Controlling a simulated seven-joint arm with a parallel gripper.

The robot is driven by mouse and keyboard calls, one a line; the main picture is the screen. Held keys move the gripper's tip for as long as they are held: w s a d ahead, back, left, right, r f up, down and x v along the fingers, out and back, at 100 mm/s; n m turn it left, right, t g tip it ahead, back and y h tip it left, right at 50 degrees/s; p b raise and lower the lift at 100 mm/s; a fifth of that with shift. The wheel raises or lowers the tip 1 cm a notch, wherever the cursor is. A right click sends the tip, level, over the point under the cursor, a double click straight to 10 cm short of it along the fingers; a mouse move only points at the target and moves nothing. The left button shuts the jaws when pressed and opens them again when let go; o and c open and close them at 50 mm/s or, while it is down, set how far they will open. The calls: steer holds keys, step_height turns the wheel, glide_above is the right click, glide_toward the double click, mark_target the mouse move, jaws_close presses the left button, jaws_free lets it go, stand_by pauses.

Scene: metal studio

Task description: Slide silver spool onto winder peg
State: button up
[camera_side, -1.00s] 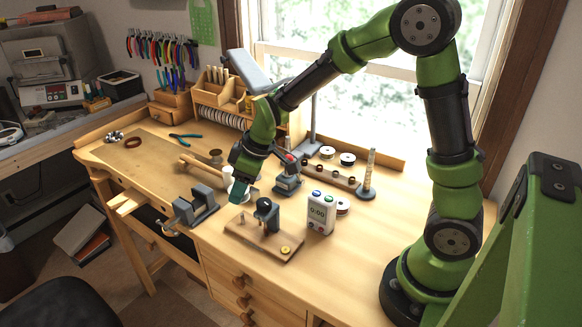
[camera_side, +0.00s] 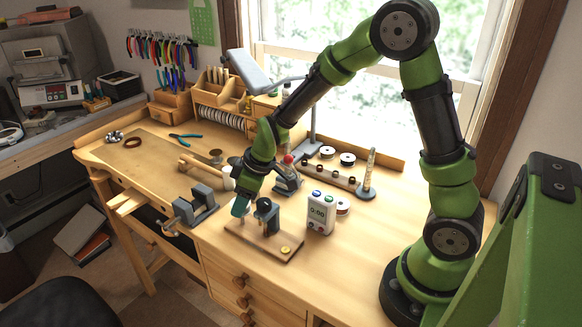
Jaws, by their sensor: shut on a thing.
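The winder is a wooden board (camera_side: 271,250) near the bench's front edge, with a dark upright unit (camera_side: 267,214) on it and a short peg toward its left end. My gripper (camera_side: 239,208) points down over the left part of this board, just left of the dark unit. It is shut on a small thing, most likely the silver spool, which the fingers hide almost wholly. The peg is largely hidden below the fingertips. I cannot tell whether the held thing touches the peg.
A white timer (camera_side: 320,212) stands right of the winder. A grey vise (camera_side: 196,205) stands to its left. Behind are a grey device with a red knob (camera_side: 287,177) and a wooden rack (camera_side: 327,174) near several spools. The bench right of the timer is clear.

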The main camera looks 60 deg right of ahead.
steer(key=shift+f, duration=0.8)
